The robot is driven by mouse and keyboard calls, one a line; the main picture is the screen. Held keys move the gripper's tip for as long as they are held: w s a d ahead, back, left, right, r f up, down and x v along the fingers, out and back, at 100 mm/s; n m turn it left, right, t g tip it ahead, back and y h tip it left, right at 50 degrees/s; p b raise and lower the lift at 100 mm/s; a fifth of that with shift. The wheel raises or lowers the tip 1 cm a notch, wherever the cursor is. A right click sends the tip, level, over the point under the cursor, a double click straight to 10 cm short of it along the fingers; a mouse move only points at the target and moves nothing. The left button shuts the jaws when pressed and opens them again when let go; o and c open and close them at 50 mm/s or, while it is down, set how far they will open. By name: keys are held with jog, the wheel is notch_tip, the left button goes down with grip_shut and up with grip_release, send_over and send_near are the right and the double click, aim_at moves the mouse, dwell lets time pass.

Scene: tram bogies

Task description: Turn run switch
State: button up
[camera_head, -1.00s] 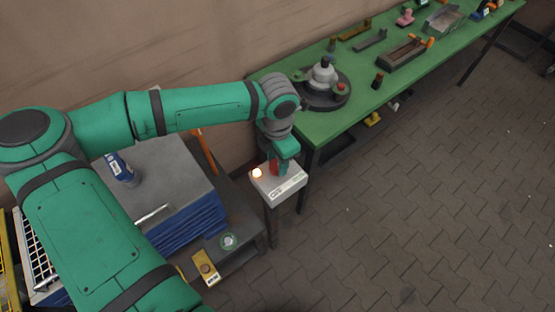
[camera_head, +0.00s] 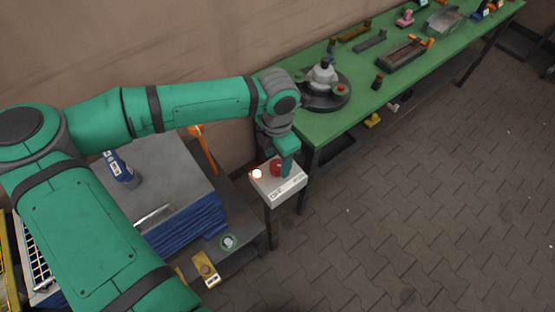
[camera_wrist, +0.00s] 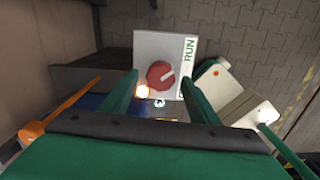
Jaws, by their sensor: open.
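A pale switch box (camera_head: 283,188) stands on a post beside the green table. It carries a red knob (camera_head: 276,168) and a lit lamp (camera_head: 257,174). In the wrist view the red knob (camera_wrist: 160,75) has a pale pointer mark slanting to the right and slightly up. A green RUN label (camera_wrist: 189,50) is at the box's upper right; the lettering below it is mostly hidden by a finger. My gripper (camera_wrist: 159,80) is open, its two green fingers on either side of the knob, with gaps visible. In the head view my gripper (camera_head: 286,164) is low over the box.
The green table (camera_head: 330,122) holds a round dark fixture and several parts behind the box. A yellow block (camera_head: 206,268) is on a low dark shelf. The paved floor at right is clear.

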aim_at(277, 164)
notch_tip(277, 164, up, 10)
jog(key=shift+f, duration=0.2)
dwell(0.5)
